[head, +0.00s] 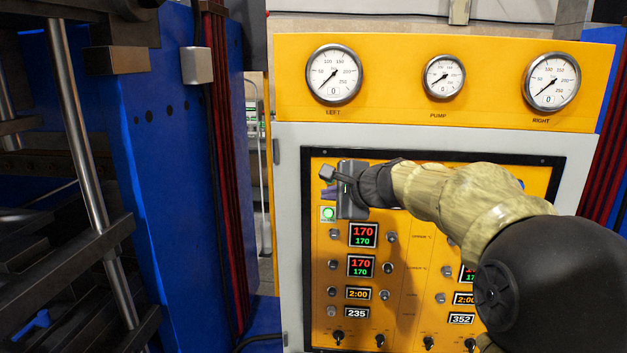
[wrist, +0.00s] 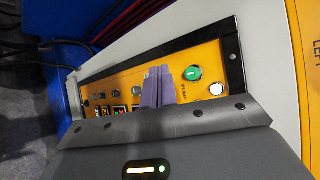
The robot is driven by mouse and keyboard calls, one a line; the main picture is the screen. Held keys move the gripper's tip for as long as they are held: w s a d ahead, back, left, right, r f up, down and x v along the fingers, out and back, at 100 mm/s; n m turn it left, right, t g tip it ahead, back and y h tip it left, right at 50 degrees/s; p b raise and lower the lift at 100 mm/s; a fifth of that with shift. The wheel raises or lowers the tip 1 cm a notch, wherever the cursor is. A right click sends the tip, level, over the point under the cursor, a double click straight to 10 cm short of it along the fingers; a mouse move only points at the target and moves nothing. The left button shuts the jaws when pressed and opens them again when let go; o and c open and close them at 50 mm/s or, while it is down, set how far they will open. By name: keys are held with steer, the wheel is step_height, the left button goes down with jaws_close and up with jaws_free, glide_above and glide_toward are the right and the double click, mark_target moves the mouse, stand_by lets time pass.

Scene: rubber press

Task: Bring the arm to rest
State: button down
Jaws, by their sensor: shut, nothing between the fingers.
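My arm reaches in from the right in the head view, across the upper part of the yellow control panel (head: 410,260). My gripper (head: 327,192) is at the panel's upper left, just above a lit green button (head: 328,213) in the picture. In the wrist view my gripper's two purple fingers (wrist: 158,82) lie together, shut with nothing held. The green button (wrist: 191,74) shows to the right of the fingertips there, apart from them in the picture. I cannot tell how far the fingertips are from the panel. My arm hides part of the panel's upper right.
Displays, knobs and buttons fill the panel below my arm. Three gauges, left (head: 334,74), pump (head: 444,77) and right (head: 552,81), sit above it. A blue press frame (head: 165,170) with metal rods stands at the left. Red cables (head: 220,150) run down beside the cabinet.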

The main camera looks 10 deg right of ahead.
steer(key=s+a+f+n+g+h, duration=0.25)
steer(key=s+f+n+g, duration=0.4)
steer(key=f, duration=1.05)
steer(key=s+f+n+g+h, duration=0.1)
steer(key=s+f+n, duration=0.4)
steer(key=s, duration=0.5)
steer(key=s+f+n+g+h, duration=0.1)
steer(key=s+f+n, duration=0.4)
steer(key=s, duration=0.6)
step_height(320, 180, down, 2)
steer(key=shift+d+f+n+g, duration=0.25)
steer(key=shift+d+n+g, duration=0.1)
steer(key=shift+d+g, duration=0.1)
steer(key=shift+w, duration=0.1)
